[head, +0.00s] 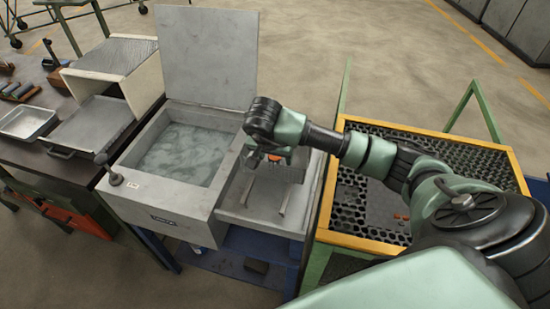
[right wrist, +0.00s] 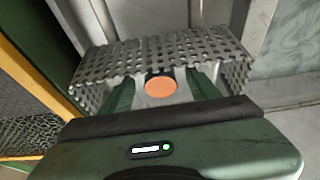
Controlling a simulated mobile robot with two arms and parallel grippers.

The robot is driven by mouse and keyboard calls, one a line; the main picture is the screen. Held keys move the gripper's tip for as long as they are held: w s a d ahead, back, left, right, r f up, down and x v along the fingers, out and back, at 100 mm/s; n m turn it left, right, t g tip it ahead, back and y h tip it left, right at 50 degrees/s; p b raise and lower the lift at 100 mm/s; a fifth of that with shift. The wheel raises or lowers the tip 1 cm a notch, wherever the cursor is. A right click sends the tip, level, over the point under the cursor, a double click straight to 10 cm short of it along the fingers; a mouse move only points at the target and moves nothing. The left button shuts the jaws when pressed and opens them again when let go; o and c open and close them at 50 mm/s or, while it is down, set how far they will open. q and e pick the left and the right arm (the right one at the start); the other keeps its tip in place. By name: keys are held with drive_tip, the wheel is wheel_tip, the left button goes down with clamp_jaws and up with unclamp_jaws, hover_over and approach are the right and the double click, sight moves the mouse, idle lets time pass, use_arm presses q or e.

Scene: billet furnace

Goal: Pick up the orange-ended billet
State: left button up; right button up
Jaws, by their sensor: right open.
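The orange-ended billet (right wrist: 160,86) shows in the right wrist view as a round orange face inside a perforated metal basket (right wrist: 205,52). My right gripper (right wrist: 161,92) is open, with one green finger on each side of the orange face. I cannot tell whether the fingers touch it. In the head view my right gripper (head: 262,162) points down over the grey tray beside the tank, with a small orange patch next to it. The basket is partly hidden there by the gripper. My left gripper is not in view.
A grey water tank (head: 185,152) with a raised lid (head: 210,55) stands left of the tray (head: 260,215). A yellow-framed honeycomb table (head: 365,242), holding small orange-marked pieces, stands to the right. A dark bench with a metal pan (head: 28,122) and an open box furnace (head: 118,58) is at left.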

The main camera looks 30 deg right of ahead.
drive_tip(key=shift+w+f, duration=0.1)
drive_tip(key=shift+f, duration=0.2)
clamp_jaws()
drive_tip(key=shift+r, duration=0.1)
idle(1.1)
